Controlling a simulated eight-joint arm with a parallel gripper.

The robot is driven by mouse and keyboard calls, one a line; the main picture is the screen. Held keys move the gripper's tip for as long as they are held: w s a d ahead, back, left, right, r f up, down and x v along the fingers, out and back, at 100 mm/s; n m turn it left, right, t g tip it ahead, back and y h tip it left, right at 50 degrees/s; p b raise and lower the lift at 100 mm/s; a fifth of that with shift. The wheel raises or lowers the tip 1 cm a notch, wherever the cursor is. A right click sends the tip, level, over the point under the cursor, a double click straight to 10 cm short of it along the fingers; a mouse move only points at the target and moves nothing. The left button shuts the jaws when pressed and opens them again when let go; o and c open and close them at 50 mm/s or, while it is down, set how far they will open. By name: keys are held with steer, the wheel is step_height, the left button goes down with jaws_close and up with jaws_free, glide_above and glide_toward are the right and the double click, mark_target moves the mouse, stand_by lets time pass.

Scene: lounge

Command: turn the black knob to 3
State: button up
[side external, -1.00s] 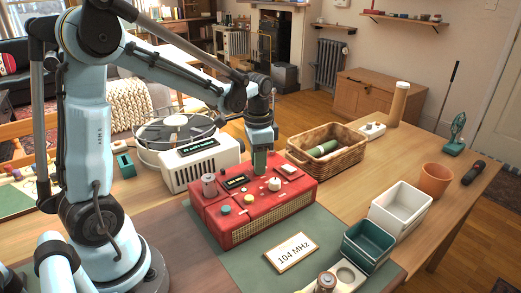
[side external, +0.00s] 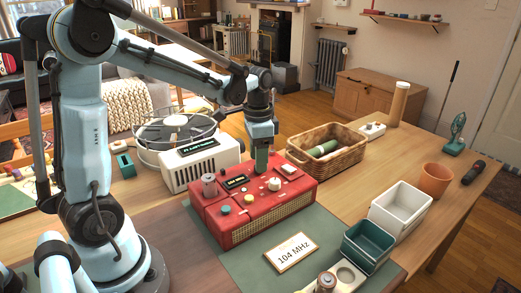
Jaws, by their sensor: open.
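A red radio-like box (side external: 262,217) sits on a green mat (side external: 220,256). My gripper (side external: 261,168) points down over the back part of the box, just behind the pale knob. Its jaws are open, seen edge-on, and nothing shows held in them. I cannot tell whether the tips touch the box.
A silver can-like cylinder (side external: 208,184) stands at the box's left end. A cream device (side external: 202,165) is behind it, and a wicker basket (side external: 326,155) is behind right. A card reading "104 MHz" (side external: 291,253) lies in front. Teal (side external: 367,246) and white bins (side external: 401,210) stand to the right.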

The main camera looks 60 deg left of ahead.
step_height(320, 180, up, 11)
steer(key=shift+f, duration=0.2)
stand_by(0.5)
steer(key=s+d+f+n+t, duration=0.1)
steer(key=s+d+f+t, duration=0.1)
steer(key=d, duration=0.1)
steer(key=s+d+f+n+t, duration=0.1)
steer(key=s+d+f+t, duration=0.1)
steer(key=s+d, duration=0.1)
steer(key=s+d+f+n+t, duration=0.2)
steer(key=s+t, duration=0.1)
steer(key=shift+d, duration=0.4)
stand_by(0.7)
